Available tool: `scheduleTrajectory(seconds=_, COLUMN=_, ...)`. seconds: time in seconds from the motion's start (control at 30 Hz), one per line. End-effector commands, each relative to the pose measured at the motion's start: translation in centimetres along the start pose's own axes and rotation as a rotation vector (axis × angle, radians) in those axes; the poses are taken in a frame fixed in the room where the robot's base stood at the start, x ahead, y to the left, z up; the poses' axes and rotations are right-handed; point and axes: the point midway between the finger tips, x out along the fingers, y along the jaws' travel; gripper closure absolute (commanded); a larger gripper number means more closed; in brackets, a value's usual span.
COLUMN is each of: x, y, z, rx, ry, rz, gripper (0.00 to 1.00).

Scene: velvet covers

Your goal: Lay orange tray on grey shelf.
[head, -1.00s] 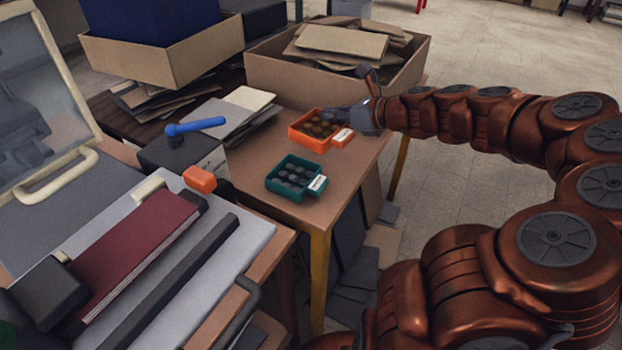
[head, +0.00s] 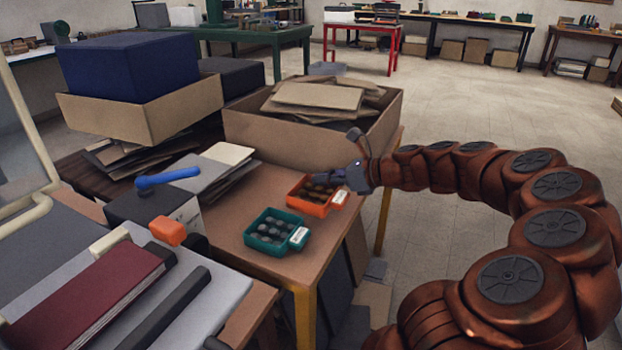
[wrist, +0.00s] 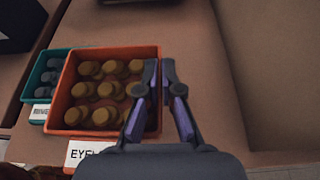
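The orange tray (head: 311,207) stands on the near brown table, filled with round brownish pieces and bearing a white label. It also shows in the wrist view (wrist: 104,132), where the label is partly cut off by my gripper. My gripper (wrist: 160,68) has one finger inside the tray and one outside, closed with the right wall between them. In the head view my gripper (head: 342,180) is at the tray's right end, its fingertips hard to make out. I cannot make out a grey shelf in either view.
A teal tray (head: 268,248) with dark pieces stands close beside the orange tray. An open carton (head: 270,133) of cardboard sheets stands behind. A blue-handled device (head: 168,178) and folders (head: 222,168) lie left. Open floor (head: 470,130) lies right, with tables along the far wall.

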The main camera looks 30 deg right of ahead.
Motion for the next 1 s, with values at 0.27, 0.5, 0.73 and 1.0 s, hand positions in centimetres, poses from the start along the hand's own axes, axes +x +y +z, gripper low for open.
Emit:
scheduleTrajectory(seconds=0.27, x=3.0, y=-2.9, z=0.6, rx=0.0, ry=0.001, rz=0.001, gripper=1.0)
scheduleTrajectory(seconds=0.5, x=5.2, y=-5.3, z=1.1, rx=0.003, ry=0.001, rz=0.003, gripper=1.0)
scheduleTrajectory(seconds=0.73, x=6.2, y=-6.4, z=1.6, rx=0.0, ry=0.001, rz=0.001, gripper=1.0)
scheduleTrajectory(seconds=1.0, x=7.1, y=-6.4, z=-0.5, rx=0.002, ry=0.0, rz=0.003, gripper=1.0)
